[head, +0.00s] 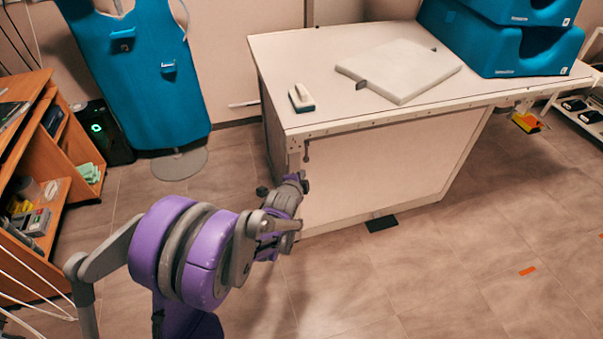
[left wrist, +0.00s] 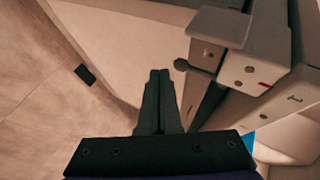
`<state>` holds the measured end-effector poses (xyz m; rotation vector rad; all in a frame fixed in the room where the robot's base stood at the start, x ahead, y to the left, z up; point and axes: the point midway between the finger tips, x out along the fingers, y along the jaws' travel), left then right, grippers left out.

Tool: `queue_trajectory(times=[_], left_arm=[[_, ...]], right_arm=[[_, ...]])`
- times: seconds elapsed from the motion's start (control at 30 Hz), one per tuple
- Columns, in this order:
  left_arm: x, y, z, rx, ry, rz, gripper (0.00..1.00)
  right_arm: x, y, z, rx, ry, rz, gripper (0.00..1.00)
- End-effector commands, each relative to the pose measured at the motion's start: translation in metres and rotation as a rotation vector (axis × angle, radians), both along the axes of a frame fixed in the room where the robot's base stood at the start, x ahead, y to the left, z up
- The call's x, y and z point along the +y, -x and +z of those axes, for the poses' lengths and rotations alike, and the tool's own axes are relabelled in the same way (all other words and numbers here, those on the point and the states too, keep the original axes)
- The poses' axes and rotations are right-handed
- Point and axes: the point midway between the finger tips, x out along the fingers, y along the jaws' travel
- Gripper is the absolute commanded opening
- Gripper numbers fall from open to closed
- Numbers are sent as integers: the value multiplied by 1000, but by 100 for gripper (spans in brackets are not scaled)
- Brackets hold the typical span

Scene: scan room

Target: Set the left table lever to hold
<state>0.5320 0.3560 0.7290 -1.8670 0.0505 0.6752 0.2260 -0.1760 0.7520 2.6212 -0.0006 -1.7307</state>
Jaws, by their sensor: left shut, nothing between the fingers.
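The table (head: 370,120) is white, with its front left corner close to my left gripper. A small dark lever (head: 307,150) hangs under the table edge near that corner. In the left wrist view, a grey lever with a round knob (left wrist: 182,65) sticks out by the table's corner post, just right of my fingertips. My left gripper (head: 303,183) is shut and empty, below the lever in the head view. Its dark fingers (left wrist: 160,74) are together, and a small gap to the knob seems to show. The lever's marked positions cannot be read. My right gripper is out of view.
A white pad (head: 400,68) and a small white device (head: 301,98) lie on the table, with blue foam blocks (head: 510,45) behind. A blue apron (head: 145,80) hangs on a stand at left. An orange shelf (head: 45,150) stands far left.

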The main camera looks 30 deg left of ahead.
Motion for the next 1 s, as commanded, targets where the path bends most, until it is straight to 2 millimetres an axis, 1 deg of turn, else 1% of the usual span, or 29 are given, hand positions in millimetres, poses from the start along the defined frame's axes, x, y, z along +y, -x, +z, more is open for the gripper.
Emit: queue_trajectory(times=[0.1,0.2,0.3,0.4,0.5,0.6,1.0], left_arm=[[-12,26,3,-1,0,-2,0],[-21,48,4,0,-1,-3,0],[-28,66,5,0,-1,-3,0],[-34,80,5,-1,0,-2,0],[-38,88,6,0,-1,-3,0],[-39,93,6,-1,0,-2,0],[-39,94,6,0,0,-1,0]], right_arm=[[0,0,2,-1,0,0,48],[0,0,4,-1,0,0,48],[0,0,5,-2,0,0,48],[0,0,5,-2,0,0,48],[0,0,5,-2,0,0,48],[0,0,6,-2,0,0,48],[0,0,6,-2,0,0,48]])
